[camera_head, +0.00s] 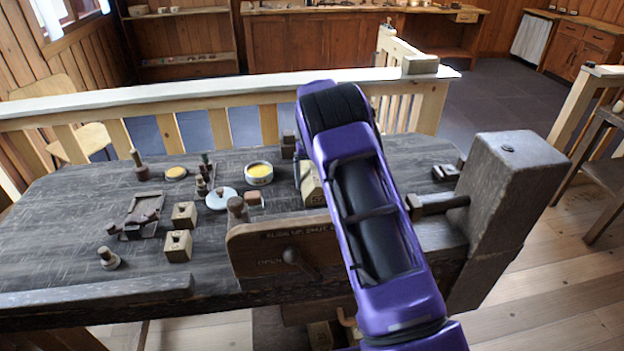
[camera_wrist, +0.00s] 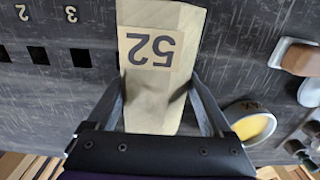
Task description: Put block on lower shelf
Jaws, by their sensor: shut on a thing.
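A pale wooden block (camera_wrist: 152,108) marked "52" stands out in the wrist view, with the number upside down. My gripper (camera_wrist: 158,84) is shut on it, one finger along each side. In the head view, the block (camera_head: 312,190) shows only in part beside my purple arm, over the dark workbench (camera_head: 70,210); the arm hides the rest. I cannot tell whether the block touches the bench top. Beneath the bench front, a small part of a lower level shows with a pale block (camera_head: 320,335) there; most of it is hidden.
Two small wooden blocks (camera_head: 184,215) (camera_head: 177,246), a yellow-filled round tin (camera_head: 259,173), a pale disc (camera_head: 221,198) and turned pieces lie on the left. An upright wooden board (camera_head: 270,250) and a thick post (camera_head: 510,185) stand at the front. A white-topped railing (camera_head: 200,98) runs behind.

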